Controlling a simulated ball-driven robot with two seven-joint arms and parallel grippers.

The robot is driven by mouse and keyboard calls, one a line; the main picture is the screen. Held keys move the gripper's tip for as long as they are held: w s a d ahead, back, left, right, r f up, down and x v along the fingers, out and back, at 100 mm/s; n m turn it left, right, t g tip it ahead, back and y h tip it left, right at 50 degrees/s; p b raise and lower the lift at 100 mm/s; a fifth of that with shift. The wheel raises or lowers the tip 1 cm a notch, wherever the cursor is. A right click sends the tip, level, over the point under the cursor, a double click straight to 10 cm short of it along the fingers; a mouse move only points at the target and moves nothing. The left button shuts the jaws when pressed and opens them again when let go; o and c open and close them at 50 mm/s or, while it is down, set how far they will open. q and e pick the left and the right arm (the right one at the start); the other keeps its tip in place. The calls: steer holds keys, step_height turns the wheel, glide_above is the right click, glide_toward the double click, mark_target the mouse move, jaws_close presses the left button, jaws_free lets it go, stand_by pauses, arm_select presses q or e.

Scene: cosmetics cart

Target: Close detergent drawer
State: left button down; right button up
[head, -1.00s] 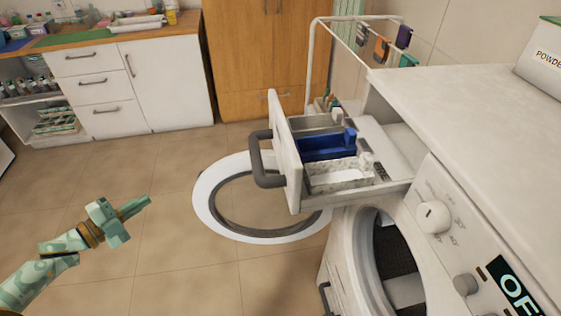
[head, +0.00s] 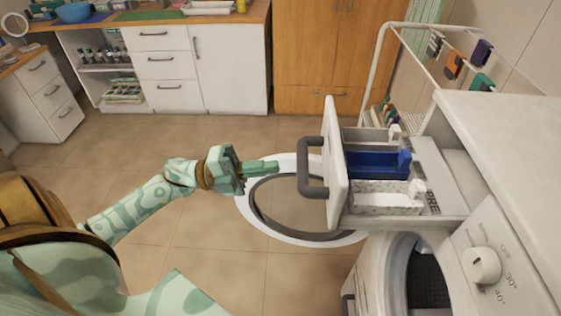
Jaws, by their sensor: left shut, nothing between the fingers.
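The detergent drawer (head: 336,165) is pulled out of the washing machine (head: 510,135) at its upper left. Its white front panel carries a grey handle (head: 304,168) facing left. Inside are a blue compartment (head: 375,164) and a whitish speckled one (head: 385,197). My left gripper (head: 270,167) is shut and empty. It points right at the handle, and a small gap seems to lie between its fingertips and the handle. My right gripper is not in view.
The round washer door (head: 245,205) stands open below the drawer. A white drying rack (head: 385,50) with hanging cloths is behind the machine. White cabinets (head: 230,70) and a wooden cupboard (head: 310,50) line the back. The tiled floor between is clear.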

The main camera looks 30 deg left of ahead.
arm_select(q)
steer(key=shift+x, duration=1.65)
glide_toward(402, 168)
steer(key=x, duration=0.8)
steer(key=shift+w+d+f, duration=0.15)
steer(key=shift+w+d, duration=0.05)
